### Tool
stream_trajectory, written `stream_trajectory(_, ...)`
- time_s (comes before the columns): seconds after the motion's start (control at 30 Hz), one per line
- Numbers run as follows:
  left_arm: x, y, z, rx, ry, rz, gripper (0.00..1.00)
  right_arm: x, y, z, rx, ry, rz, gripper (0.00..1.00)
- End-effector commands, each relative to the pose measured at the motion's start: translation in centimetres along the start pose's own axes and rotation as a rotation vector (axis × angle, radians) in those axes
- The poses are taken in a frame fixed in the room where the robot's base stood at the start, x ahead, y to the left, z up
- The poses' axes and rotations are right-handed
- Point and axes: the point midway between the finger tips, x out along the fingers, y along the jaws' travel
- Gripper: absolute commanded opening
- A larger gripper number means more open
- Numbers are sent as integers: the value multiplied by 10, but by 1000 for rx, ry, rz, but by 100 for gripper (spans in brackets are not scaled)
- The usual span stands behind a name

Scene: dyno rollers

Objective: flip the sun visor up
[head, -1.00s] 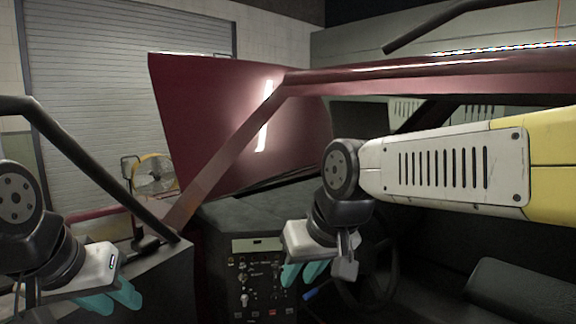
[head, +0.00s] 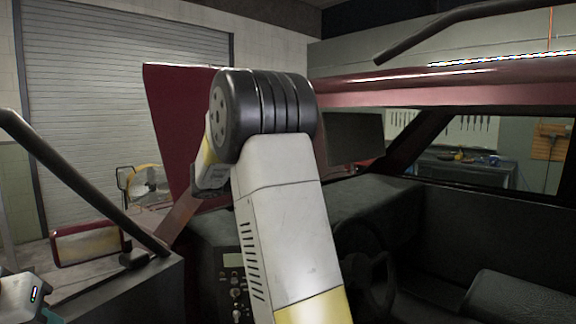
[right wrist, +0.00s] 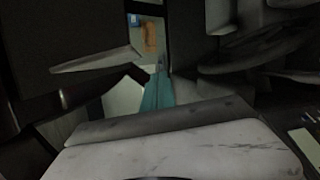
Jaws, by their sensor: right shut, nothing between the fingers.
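The sun visor (head: 355,137) appears to be the dark flat panel hanging below the red top rail, just right of my right arm's dark joint in the head view. Part of its left side may be hidden by that joint. My right gripper is hidden behind my arm in the head view. In the right wrist view its teal fingers (right wrist: 157,94) are together with nothing between them. A large dark surface (right wrist: 60,35) fills the upper left there; I cannot tell if it is the visor or if the fingers touch it. My left gripper (head: 50,319) is mostly cut off at the lower left.
The red top rail (head: 440,88) crosses above the cabin. The steering wheel (head: 375,285), dashboard (head: 375,205) and a switch panel (head: 233,285) lie below. A dark bar (head: 80,180) slopes at the left with a side mirror (head: 88,245). A dark seat (head: 520,300) is at the lower right.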

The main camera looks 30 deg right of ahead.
Motion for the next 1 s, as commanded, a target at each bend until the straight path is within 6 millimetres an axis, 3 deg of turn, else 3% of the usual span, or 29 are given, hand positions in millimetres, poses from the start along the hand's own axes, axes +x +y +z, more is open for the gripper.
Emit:
stream_trajectory(0.2,0,0,0,0,0,0,32,-14,27,-17,13,-14,152,0)
stream_trajectory(0.63,0,0,0,0,0,0,32,-11,29,-17,14,-14,159,0)
stream_trajectory(0.77,0,0,0,0,0,0,32,3,31,-17,14,-15,158,0)
stream_trajectory(1.0,0,0,0,0,0,0,32,53,38,-15,14,-18,157,0)
